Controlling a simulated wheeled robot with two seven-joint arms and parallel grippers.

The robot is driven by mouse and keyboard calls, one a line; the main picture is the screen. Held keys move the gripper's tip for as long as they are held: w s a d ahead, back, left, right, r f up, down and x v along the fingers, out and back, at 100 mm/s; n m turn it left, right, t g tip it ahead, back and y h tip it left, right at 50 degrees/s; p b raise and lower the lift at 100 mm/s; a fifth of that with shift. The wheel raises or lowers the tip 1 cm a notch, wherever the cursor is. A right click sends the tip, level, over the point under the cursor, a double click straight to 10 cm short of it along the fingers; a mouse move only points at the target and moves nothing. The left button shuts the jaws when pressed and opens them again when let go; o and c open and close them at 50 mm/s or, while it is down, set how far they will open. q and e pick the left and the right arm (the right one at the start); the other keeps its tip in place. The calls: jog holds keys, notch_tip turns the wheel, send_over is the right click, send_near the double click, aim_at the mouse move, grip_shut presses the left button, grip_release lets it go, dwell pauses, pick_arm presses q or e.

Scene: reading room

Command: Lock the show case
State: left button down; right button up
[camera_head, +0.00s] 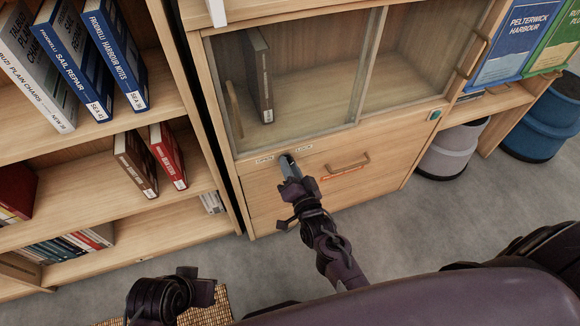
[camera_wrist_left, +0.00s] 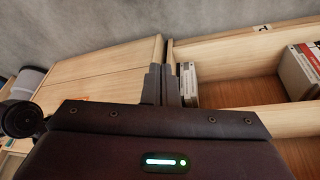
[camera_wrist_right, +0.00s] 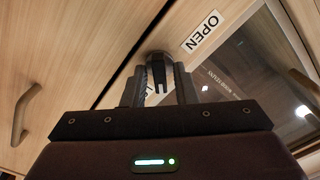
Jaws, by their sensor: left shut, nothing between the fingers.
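The show case (camera_head: 395,134) is a light wood cabinet with sliding glass panes above and a wooden front below. A grey lock knob (camera_head: 286,161) sits on that front between a label reading OPEN (camera_head: 264,160) and one reading LOCK (camera_head: 304,149). My right gripper (camera_head: 290,174) is at the knob. In the right wrist view its fingers (camera_wrist_right: 160,90) stand on both sides of the dark knob (camera_wrist_right: 158,66) and appear closed on it; the OPEN label (camera_wrist_right: 202,32) is beside them. My left gripper (camera_wrist_left: 171,85) is shut and empty, low near the cabinet and bookshelf.
A bookshelf (camera_head: 90,131) with books stands left of the show case. A wooden handle (camera_head: 347,164) is on the cabinet front, right of the knob. Grey (camera_head: 450,152) and blue (camera_head: 543,128) round bins stand at the right. The grey floor (camera_head: 418,218) is clear in front.

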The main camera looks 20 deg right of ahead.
jog(key=shift+o, duration=0.5)
